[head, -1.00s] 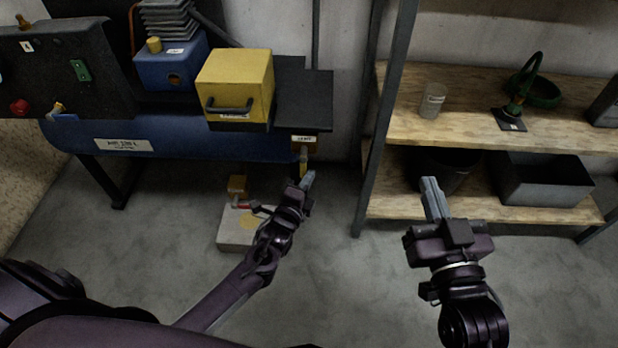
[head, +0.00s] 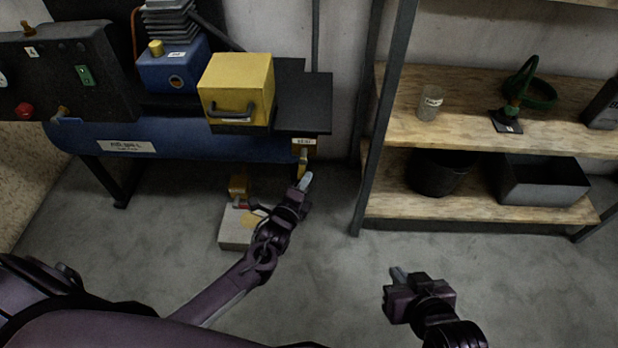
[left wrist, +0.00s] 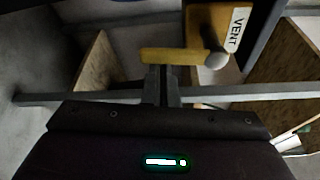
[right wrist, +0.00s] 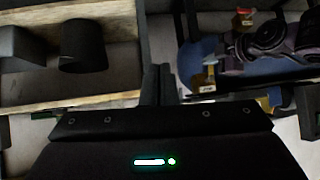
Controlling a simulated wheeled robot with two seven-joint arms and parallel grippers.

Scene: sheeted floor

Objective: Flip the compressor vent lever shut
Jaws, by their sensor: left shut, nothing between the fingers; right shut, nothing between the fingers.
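The vent lever is a yellow bar (head: 302,164) hanging below the vent block (head: 304,145) at the right end of the blue compressor tank. In the left wrist view the lever (left wrist: 175,55) runs sideways from a round grey pivot (left wrist: 216,60) beside the block's white VENT label (left wrist: 237,28). My left gripper (head: 305,181) is shut and empty just below the lever. In the left wrist view its fingertips (left wrist: 162,72) are right at the lever's edge; I cannot tell whether they touch. My right gripper (head: 398,275) is shut and empty over the floor, away from the compressor.
The blue tank (head: 200,143) carries a yellow box (head: 225,85) with a handle. A grey block (head: 236,228) with a yellow fitting stands on the floor beneath. A wooden shelf (head: 450,120) with bins stands at the right. The floor between is clear.

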